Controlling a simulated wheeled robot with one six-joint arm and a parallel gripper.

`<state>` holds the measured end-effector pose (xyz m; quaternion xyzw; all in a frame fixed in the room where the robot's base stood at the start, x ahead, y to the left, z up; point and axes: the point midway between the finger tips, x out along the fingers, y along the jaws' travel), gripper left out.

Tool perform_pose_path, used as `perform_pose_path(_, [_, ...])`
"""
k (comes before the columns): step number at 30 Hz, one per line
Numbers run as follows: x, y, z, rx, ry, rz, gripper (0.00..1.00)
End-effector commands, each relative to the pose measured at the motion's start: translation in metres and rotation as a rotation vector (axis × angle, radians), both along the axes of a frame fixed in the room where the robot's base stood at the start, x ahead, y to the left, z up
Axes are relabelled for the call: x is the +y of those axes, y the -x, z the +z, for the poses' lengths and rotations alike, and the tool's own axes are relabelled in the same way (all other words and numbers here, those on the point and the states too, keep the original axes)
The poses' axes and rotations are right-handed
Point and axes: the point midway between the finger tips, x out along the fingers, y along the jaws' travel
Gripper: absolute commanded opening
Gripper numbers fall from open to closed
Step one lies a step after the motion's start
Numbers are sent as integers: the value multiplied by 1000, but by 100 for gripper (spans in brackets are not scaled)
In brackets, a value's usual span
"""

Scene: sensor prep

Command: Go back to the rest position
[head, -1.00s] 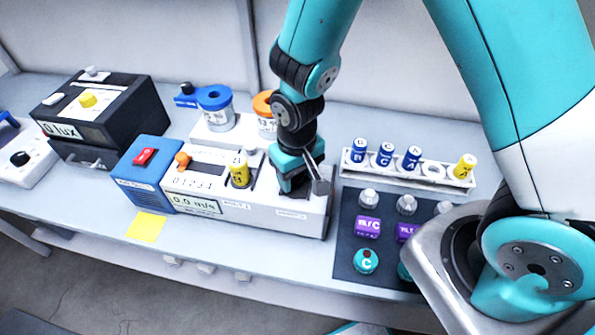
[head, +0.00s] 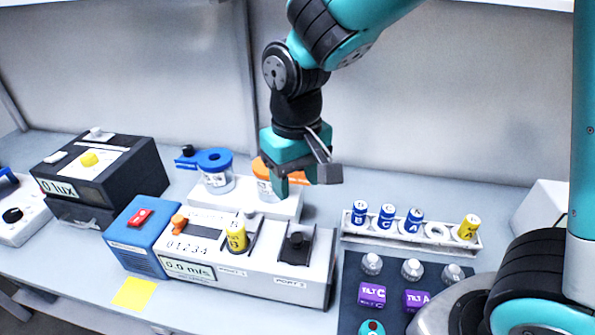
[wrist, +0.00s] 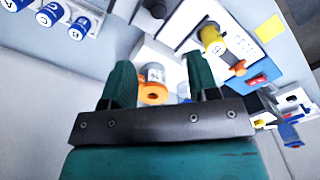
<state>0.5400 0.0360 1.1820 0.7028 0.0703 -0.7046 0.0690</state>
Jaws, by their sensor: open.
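My gripper (head: 287,185) hangs above the white device with the 0.0 m/s display (head: 285,270), apart from it. A yellow cylinder (head: 237,237) stands in one port of the white device. A black fitting (head: 297,246) sits at the other port. The orange-lidded jar (head: 262,178) is partly hidden behind my gripper.
A rack (head: 352,234) holds blue cylinders and a yellow one (head: 468,227). A dark mat (head: 352,275) carries purple blocks and knobs. A blue-lidded jar (head: 214,170) and a black lux box (head: 100,170) stand left. Clear space lies above the bench.

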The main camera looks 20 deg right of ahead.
Motion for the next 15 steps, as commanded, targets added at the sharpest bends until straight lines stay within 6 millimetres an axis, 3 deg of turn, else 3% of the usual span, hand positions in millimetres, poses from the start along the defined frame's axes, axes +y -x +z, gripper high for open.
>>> perform_pose_path(6, [0, 0, 17, 0, 0, 0, 55])
perform_pose_path(15, [0, 0, 18, 1, 0, 0, 55])
